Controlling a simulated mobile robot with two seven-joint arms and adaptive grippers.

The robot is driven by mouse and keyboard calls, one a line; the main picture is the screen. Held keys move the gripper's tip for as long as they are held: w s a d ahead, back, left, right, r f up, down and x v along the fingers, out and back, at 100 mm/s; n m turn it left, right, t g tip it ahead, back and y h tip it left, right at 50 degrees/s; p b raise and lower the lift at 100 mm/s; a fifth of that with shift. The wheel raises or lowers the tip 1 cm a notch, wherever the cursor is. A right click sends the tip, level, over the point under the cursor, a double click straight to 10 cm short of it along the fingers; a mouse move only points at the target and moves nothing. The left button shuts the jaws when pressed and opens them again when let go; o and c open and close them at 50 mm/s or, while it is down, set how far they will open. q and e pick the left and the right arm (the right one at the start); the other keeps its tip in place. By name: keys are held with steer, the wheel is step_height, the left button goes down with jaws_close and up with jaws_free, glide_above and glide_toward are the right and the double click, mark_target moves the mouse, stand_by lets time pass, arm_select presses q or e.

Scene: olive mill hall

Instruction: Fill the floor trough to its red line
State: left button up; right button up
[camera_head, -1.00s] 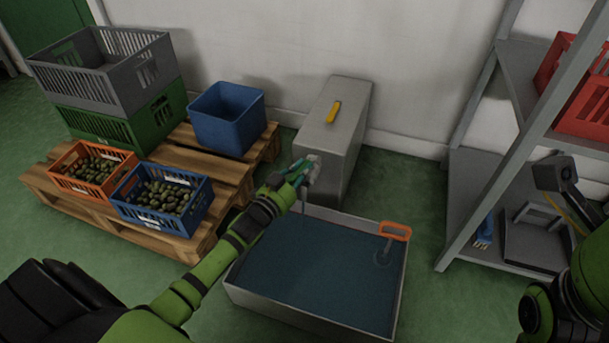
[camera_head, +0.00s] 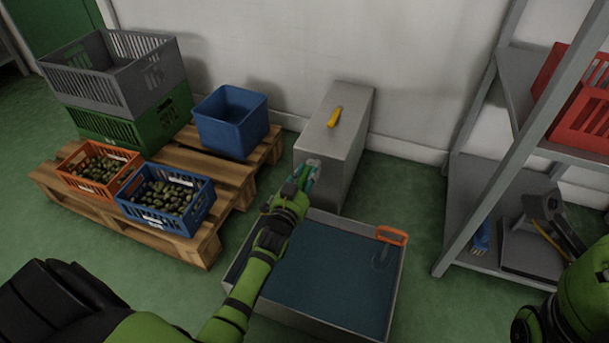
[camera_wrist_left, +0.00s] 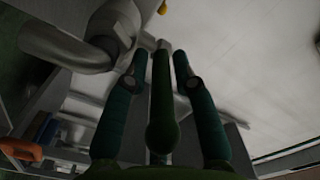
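The floor trough (camera_head: 396,290) is a low grey basin holding dark blue-green water. I cannot make out a red line on its walls. An orange handle (camera_head: 391,236) stands at its back right corner, with a thin part reaching into the water. Behind it stands a grey metal box (camera_head: 352,130) with a yellow lever (camera_head: 335,117) on top. My left gripper (camera_head: 310,172) is at the box's front, above the trough's back left corner. In the left wrist view its fingers (camera_wrist_left: 160,62) are beside a grey metal fitting (camera_wrist_left: 108,30); their grip is unclear. My right gripper is out of view.
On the left, a wooden pallet (camera_head: 195,247) carries an orange crate (camera_head: 88,182) and a blue crate (camera_head: 165,214) of olives, a blue bin (camera_head: 231,130), and stacked grey (camera_head: 117,88) and green (camera_head: 163,120) crates. A metal shelf (camera_head: 470,205) stands on the right.

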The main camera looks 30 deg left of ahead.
arm_select(q)
steer(key=s+d, duration=0.1)
steer(key=s, duration=1.1)
steer(key=shift+d, duration=0.4)
steer(key=shift+w, duration=0.1)
